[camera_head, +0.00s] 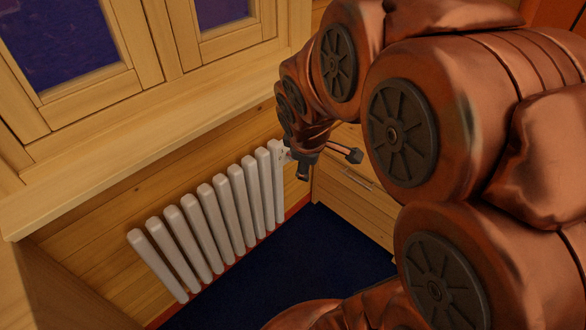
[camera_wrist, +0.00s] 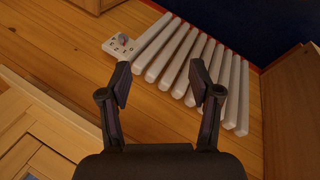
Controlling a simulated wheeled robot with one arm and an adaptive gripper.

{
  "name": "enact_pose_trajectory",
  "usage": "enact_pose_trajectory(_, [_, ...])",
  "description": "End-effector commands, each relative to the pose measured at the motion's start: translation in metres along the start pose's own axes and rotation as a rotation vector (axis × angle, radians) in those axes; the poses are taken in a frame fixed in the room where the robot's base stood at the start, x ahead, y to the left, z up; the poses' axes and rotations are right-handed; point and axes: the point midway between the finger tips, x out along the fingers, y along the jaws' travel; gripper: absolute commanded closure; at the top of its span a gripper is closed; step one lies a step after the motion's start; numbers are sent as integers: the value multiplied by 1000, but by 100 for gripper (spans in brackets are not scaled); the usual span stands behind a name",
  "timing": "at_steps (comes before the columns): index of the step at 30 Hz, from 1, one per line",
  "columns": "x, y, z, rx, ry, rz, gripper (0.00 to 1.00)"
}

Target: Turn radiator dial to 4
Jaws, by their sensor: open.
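The white radiator (camera_head: 205,228) is on the wood wall under the window. In the wrist view the radiator (camera_wrist: 185,60) runs from upper middle to lower right. A white plate (camera_wrist: 109,47) with small dark marks sits at its far-left end, and a small grey dial (camera_wrist: 122,39) is on it. In the head view part of a white plate (camera_head: 281,151) shows by the radiator's right end; the dial is not clear there. My gripper (camera_wrist: 160,76) is open and empty, its fingers apart. The dial lies ahead of the left finger, and I see no contact. The dial's setting is too small to read.
A window (camera_head: 70,40) with a wooden sill (camera_head: 150,120) is above the radiator. A wooden drawer unit (camera_head: 355,205) stands right of the radiator. Dark blue carpet (camera_head: 310,260) covers the floor. A wooden panel (camera_wrist: 285,105) is at right in the wrist view.

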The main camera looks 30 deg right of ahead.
Motion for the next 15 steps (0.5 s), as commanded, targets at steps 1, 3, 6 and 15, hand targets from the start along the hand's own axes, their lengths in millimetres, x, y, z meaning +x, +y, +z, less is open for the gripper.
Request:
enact_pose_trajectory(1, [35,13,-1,-77,18,49,37])
enact_pose_trajectory(3, [63,37,-7,-203,44,124,37])
enact_pose_trajectory(6, [100,69,-15,-391,76,232,37])
enact_pose_trajectory(15, [203,138,-38,-967,122,562,37])
